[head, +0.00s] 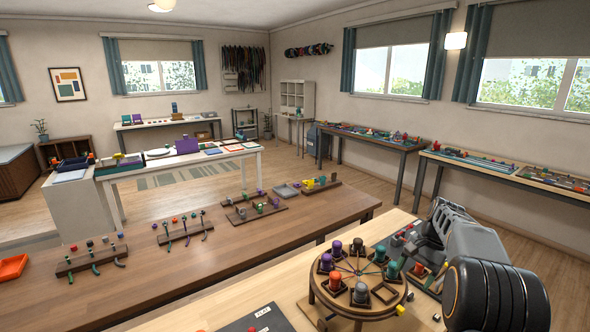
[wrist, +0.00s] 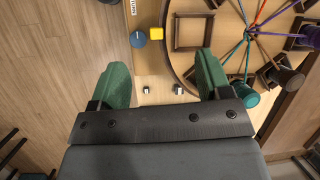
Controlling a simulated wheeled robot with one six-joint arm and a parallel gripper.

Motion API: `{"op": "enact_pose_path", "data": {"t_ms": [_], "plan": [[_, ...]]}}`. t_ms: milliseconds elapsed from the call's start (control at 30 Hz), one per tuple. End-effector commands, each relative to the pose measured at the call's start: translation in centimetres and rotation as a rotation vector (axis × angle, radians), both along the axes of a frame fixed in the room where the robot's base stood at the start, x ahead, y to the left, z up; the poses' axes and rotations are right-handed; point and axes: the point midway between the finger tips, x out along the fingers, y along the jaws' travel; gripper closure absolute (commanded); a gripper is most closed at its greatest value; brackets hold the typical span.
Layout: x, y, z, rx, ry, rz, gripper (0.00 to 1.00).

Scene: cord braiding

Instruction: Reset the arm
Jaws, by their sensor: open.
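My gripper (wrist: 162,80) is open in the wrist view, its two green fingers wide apart with nothing between them but two small pale knobs or bolts on the surface below. In the head view my grey and black arm is at the lower right; the fingers cannot be made out there. The round wooden braiding stand (head: 340,303) is left of my arm, with bobbins of several colours around its rim and cords meeting at its centre. In the wrist view its rim (wrist: 176,62) lies just beyond the fingers, with an empty square holder (wrist: 176,44) on it.
A blue round piece (wrist: 138,39) and a yellow block (wrist: 156,33) sit left of the stand's rim. A brown table (head: 190,285) bears wooden racks with pegs and hooks. Side tables with trays (head: 470,158) line the right wall. Open floor shows at the wrist view's left.

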Motion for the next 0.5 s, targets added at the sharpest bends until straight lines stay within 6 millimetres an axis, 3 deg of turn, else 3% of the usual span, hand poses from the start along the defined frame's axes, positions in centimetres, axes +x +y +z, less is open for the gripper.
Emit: {"op": "enact_pose_path", "data": {"t_ms": [33,200,367,500], "plan": [[-1.0,1.7,1.5,-0.031,-0.040,0.045,0.29],[-4.9,6.2,4.5,-0.134,-0.178,0.199,0.29],[-9.6,9.8,5.8,-0.225,-0.313,0.353,0.29],[-13.7,12.2,5.7,-0.297,-0.424,0.484,0.29]]}}
